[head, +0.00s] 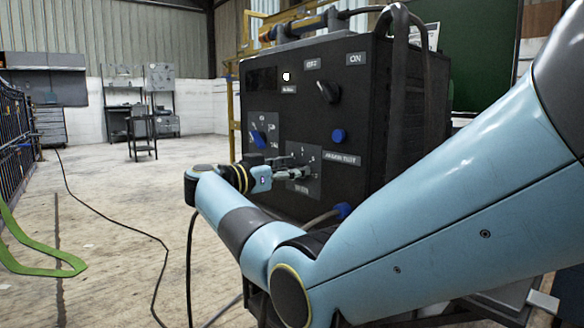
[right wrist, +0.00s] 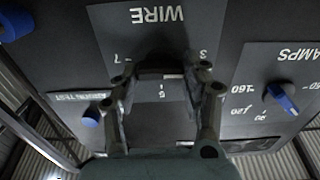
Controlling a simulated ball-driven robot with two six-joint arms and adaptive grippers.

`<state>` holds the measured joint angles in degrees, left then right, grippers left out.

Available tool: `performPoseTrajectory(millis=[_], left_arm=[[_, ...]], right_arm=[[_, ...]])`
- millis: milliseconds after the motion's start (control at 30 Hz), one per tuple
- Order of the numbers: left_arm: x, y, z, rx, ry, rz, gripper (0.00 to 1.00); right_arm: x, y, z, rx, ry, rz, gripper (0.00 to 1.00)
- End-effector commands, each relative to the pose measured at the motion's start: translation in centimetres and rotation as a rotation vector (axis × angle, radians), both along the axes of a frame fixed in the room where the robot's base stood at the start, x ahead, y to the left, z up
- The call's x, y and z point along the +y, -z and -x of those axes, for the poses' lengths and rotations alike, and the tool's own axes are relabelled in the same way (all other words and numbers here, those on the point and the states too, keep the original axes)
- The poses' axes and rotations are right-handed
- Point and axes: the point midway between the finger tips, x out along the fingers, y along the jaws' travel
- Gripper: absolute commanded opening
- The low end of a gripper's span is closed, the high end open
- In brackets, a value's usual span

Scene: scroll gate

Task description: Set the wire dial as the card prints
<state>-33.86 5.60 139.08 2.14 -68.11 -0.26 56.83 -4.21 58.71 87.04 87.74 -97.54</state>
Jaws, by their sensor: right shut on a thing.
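The wire dial (right wrist: 162,73) is a dark knob on a grey plate lettered WIRE, with the marks 3, 5 and 7, on the front of a black machine (head: 290,110). The plate also shows in the head view (head: 309,186). My right gripper (right wrist: 160,78) has its two fingers on either side of the knob and is shut on it. In the head view my right gripper (head: 290,173) reaches the panel from the left and covers most of the dial. I cannot tell which mark the knob points at. My left gripper is not in view.
The blue AMPS knob (head: 258,139) is above and left of the wire dial. A blue button (head: 338,136) and a dark rotary switch (head: 328,91) are on the same panel. A pale sheet (head: 432,35) shows behind the machine, its print unreadable. A cable (head: 125,230) crosses the floor.

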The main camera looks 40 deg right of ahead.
Motion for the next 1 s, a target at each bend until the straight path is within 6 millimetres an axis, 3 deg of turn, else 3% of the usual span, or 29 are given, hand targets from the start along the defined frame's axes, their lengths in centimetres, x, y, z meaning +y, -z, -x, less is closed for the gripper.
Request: performPoseTrajectory(millis=[200, 600, 1000], left_arm=[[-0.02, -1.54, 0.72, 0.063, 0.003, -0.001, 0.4], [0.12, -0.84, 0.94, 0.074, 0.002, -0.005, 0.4], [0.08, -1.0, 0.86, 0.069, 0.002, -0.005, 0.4]], right_arm=[[0.01, -0.1, 0.09, -0.189, 0.0, -0.016, 0.13], [0.01, 0.15, 0.23, -0.508, 0.0, -0.042, 0.13], [0.03, 0.23, 0.29, -0.662, 0.0, -0.054, 0.13]])
